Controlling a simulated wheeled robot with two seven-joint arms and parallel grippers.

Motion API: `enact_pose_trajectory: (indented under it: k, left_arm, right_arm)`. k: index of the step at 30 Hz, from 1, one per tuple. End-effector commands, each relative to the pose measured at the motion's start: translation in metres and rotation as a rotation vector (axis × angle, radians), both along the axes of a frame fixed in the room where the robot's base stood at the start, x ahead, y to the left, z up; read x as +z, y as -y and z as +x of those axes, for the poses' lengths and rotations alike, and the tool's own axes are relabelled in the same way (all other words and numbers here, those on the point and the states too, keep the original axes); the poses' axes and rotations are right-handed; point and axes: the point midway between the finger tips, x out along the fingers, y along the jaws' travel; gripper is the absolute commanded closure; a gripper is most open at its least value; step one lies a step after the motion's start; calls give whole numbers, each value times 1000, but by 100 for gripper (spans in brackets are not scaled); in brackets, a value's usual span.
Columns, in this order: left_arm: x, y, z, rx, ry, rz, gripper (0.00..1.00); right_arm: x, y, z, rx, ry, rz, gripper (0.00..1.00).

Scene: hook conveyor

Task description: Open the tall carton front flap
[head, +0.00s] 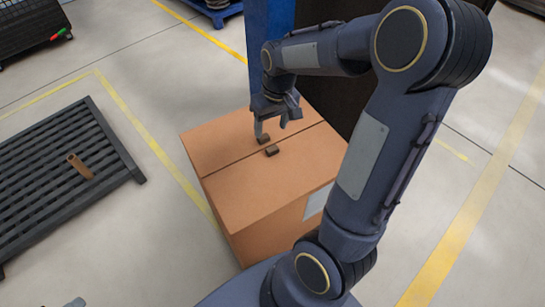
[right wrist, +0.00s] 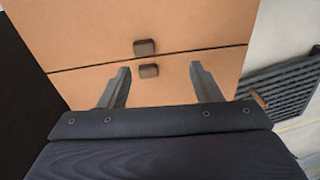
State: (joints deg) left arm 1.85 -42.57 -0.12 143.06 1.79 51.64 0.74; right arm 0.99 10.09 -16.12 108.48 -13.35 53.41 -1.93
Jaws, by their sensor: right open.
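The tall carton (head: 245,205) is a brown box standing on the floor in front of me. Its top is closed, with a dark seam across it and two small brown tabs, one on each side of the seam: the far tab (head: 263,140) and the near tab (head: 272,151). My right gripper (head: 273,125) is above the top, pointing down beside the tabs. In the right wrist view both tabs show ahead of the fingers, the one tab (right wrist: 145,47) beyond the seam and the other (right wrist: 149,71) between the fingertips' directions. The jaws are apart and empty. My left gripper is not seen.
A dark slatted pallet (head: 60,170) lies on the floor at left with a small brown piece (head: 80,167) on it. A blue post (head: 270,45) and a dark panel stand right behind the carton. Open floor lies between pallet and carton.

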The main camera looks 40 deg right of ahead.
Motion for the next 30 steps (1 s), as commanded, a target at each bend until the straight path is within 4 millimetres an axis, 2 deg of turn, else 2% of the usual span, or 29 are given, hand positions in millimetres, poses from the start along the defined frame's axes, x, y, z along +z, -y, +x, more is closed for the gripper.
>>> enact_pose_trajectory:
  k: [1, 3, 11, 18, 24, 30]
  left_arm:
    - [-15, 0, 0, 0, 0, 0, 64]
    - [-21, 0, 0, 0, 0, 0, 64]
    - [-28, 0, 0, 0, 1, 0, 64]
    - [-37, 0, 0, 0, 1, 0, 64]
    - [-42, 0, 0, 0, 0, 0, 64]
    - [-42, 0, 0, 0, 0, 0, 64]
  right_arm:
    - [-25, 6, 8, 6, -28, -23, 42]
    - [-41, 14, 15, 13, -53, -49, 42]
    - [-69, 23, 23, 23, -86, -81, 42]
    - [-108, 23, 22, 22, -86, -79, 42]
    - [-129, 23, 22, 21, -84, -79, 42]
    - [-134, 22, 22, 21, -83, -79, 42]
